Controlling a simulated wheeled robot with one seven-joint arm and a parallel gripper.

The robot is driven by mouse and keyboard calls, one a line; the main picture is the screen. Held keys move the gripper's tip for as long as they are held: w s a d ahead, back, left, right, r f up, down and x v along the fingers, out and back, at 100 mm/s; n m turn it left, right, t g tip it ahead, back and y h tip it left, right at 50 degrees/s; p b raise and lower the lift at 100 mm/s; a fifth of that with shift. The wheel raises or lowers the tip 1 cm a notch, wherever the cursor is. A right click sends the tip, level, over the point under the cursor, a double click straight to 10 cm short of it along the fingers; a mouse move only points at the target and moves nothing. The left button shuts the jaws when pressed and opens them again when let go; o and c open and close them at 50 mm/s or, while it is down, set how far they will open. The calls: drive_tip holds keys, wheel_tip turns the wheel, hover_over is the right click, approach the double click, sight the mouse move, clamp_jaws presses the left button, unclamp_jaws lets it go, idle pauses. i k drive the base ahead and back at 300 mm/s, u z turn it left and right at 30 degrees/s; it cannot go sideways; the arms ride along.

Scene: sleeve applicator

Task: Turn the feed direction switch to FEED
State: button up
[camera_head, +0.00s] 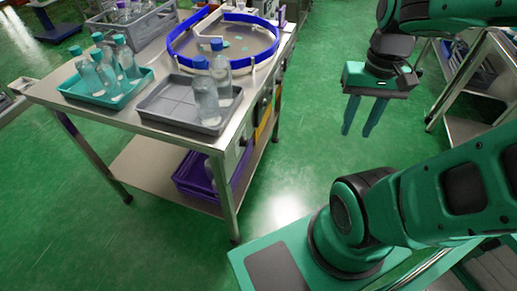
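My gripper (357,132) hangs over the green floor at upper right, fingers pointing down. Its two teal fingers stand apart with nothing between them. It is well to the right of the steel table (150,125) and apart from it. Small dark and light fittings (242,142) sit on the table's right side, seen at a steep angle. A feed direction switch cannot be made out among them, and no FEED label is readable.
On the table are a blue-rimmed round turntable (245,62), a grey tray (165,108) with clear bottles, and a teal tray (75,88) with several bottles. A purple crate (190,183) is on the lower shelf. Open floor lies between table and gripper. Metal racks (465,100) stand right.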

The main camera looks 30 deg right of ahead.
sight(244, 141)
drive_tip(key=u, duration=0.05)
drive_tip(key=k, duration=0.9)
drive_tip(key=u, duration=0.95)
drive_tip(key=i, duration=0.75)
drive_tip(key=z, duration=0.75)
